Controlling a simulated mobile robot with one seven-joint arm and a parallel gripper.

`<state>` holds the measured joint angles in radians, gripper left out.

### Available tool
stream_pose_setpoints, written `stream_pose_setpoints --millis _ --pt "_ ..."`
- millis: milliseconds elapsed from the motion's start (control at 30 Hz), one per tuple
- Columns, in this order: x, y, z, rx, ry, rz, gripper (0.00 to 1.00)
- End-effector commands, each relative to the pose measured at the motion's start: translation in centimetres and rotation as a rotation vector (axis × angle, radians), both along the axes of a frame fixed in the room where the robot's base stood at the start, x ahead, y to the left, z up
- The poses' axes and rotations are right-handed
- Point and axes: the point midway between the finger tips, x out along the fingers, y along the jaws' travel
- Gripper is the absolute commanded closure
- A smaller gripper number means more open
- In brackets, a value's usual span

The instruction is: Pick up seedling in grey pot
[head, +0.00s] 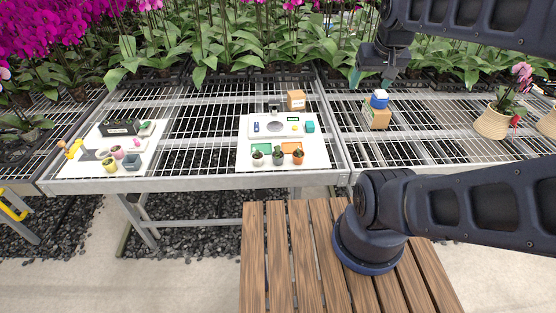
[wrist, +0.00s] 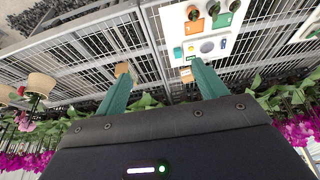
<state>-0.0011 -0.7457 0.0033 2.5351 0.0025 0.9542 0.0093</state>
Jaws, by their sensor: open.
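Three small potted seedlings stand in a row on the front of the white board in the middle of the bench in the head view. The middle one is a seedling in a dark grey pot (head: 278,158); it also shows near the top of the wrist view (wrist: 213,9). A pale pot (head: 257,160) is left of it and an orange pot (head: 298,158) right of it. My gripper (head: 372,79) is open and empty, raised above the bench well to the right of and behind the pots. Its two teal fingers also frame the wrist view (wrist: 161,70).
A scale (head: 274,126) and a cardboard box (head: 296,99) are behind the pots. A box with a blue-topped container (head: 379,101) stands below my gripper. A left board (head: 100,160) holds small pots and tools. Orchids line the back; a basket-potted orchid (head: 492,122) stands right.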

Motion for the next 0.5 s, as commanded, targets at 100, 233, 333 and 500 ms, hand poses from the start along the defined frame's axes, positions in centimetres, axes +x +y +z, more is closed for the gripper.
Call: stream_pose_setpoints --millis 100,233,333,500 --pt "1.3 0.5 -0.5 0.019 0.018 -0.018 0.29" --pt "3.6 1.5 -1.5 0.051 0.049 -0.062 0.29" --pt "5.4 2.5 -2.6 0.077 0.075 -0.102 0.29" --pt "8.4 4.4 -4.6 0.115 0.119 -0.171 0.29"
